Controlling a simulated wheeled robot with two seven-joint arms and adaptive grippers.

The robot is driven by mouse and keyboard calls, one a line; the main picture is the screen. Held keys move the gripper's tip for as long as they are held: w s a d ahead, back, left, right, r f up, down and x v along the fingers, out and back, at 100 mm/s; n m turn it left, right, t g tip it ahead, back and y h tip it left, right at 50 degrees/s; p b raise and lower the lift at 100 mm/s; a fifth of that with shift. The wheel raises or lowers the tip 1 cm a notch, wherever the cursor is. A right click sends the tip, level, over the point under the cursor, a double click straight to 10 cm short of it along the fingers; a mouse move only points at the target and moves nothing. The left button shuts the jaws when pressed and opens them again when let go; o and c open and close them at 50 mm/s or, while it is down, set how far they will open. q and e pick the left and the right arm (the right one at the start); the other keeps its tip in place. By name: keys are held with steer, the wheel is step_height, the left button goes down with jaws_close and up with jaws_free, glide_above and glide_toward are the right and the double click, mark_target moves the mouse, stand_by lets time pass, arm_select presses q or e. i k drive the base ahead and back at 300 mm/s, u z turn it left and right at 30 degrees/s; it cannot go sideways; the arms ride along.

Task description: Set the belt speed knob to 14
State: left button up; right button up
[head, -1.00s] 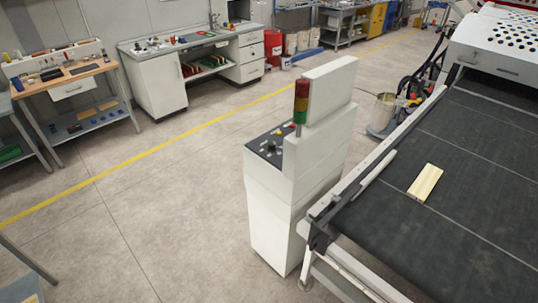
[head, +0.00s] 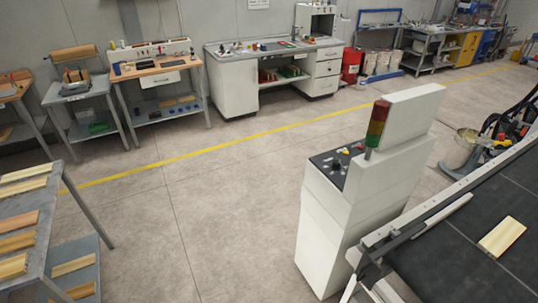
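A white control console (head: 338,228) stands on the floor right of centre in the head view. Its sloped dark panel (head: 335,165) carries several small knobs and buttons, seen from the side; which of them is the belt speed knob and what it reads are too small to tell. A stack light (head: 377,128) in red, amber and green rises beside the panel. The dark conveyor belt (head: 465,265) lies to the right of the console, with a pale wood board (head: 502,236) on it. Neither of my grippers is in view.
A rack (head: 50,228) with several boards stands at the left front. Workbenches (head: 160,66) and a white cabinet (head: 235,85) line the back wall. A bucket (head: 462,150) and hoses stand behind the belt. The floor left of the console is clear.

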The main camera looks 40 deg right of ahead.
mark_target(335, 165)
steer(key=u, duration=0.4)
steer(key=i, duration=1)
steer(key=z, duration=2.85)
